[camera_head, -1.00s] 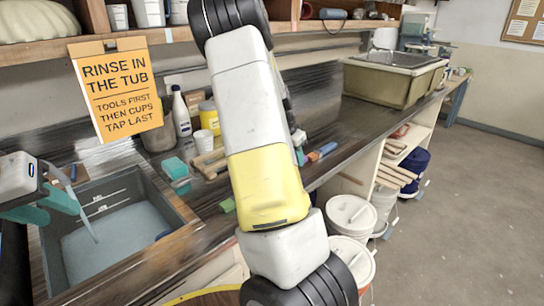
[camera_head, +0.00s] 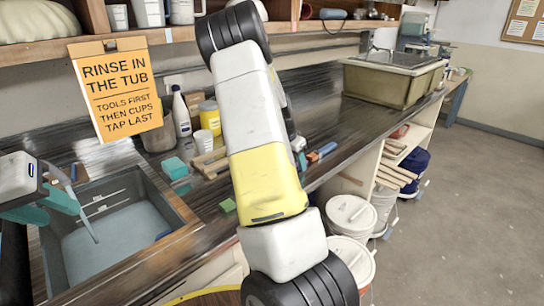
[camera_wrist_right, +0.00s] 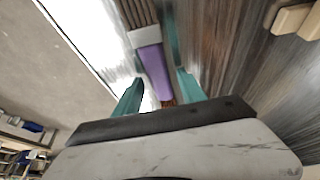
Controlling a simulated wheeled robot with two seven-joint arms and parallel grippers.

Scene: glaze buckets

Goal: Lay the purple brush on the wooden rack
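The purple brush (camera_wrist_right: 151,62) shows in the right wrist view, with a purple handle, a grey ferrule and dark bristles pointing away. My right gripper (camera_wrist_right: 160,85) has its two teal fingers apart, one on each side of the handle, with gaps visible. In the head view my right arm hides the brush and most of that gripper. A wooden rack (camera_head: 208,161) with pale slats lies on the counter, partly behind my right arm. My left gripper (camera_head: 52,202) is above the tub at the left; a thin light-blue strip extends from it, and its opening is unclear.
The grey rinse tub (camera_head: 130,222) is sunk in the counter at left. A teal sponge (camera_head: 175,168), green block (camera_head: 227,205), bottle (camera_head: 181,114) and yellow jar (camera_head: 209,118) stand around the rack. A blue object (camera_head: 322,151) lies right of my arm. White buckets (camera_head: 350,215) stand below.

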